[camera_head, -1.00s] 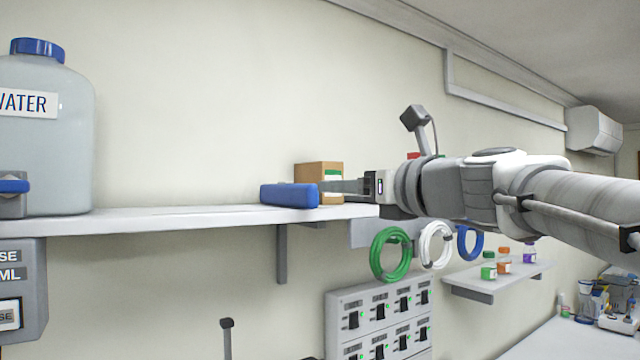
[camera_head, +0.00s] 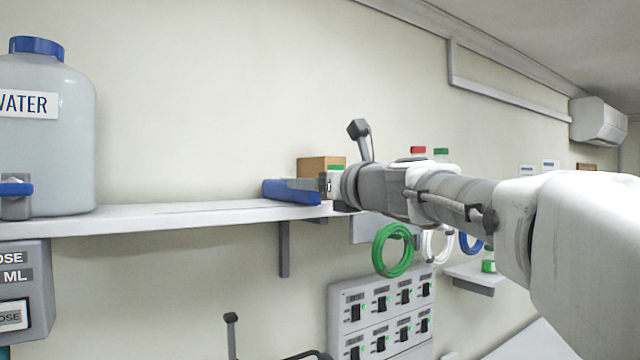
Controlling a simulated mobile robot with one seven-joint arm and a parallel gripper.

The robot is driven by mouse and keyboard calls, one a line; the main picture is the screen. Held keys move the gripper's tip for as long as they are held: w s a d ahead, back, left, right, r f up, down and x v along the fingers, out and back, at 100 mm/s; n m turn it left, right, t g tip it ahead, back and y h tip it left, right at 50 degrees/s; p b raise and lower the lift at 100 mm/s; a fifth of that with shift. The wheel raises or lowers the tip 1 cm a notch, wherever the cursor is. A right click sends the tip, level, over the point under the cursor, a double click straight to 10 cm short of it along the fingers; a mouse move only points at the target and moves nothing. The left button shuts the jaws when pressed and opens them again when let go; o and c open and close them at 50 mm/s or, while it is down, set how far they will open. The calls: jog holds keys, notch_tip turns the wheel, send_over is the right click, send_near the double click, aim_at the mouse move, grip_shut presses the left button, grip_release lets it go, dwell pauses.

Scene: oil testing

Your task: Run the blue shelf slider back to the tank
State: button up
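The blue slider (camera_head: 284,193) is a long block on the white shelf (camera_head: 170,217), toward the shelf's right end. The tank (camera_head: 50,135), labelled WATER with a blue cap and blue tap handle, stands at the shelf's left end, well apart from the slider. My gripper (camera_head: 305,184) reaches in from the right, its grey fingers at the slider's right part. The fingers overlap the slider in this view; whether they touch it or are parted cannot be told.
A cardboard box (camera_head: 318,166) stands behind the gripper on the shelf. The shelf top between slider and tank is clear. Green tubing (camera_head: 393,250) hangs below the right end, above a switch panel (camera_head: 380,310). A dispenser unit (camera_head: 25,290) is under the tank.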

grip_shut()
dwell(1.2)
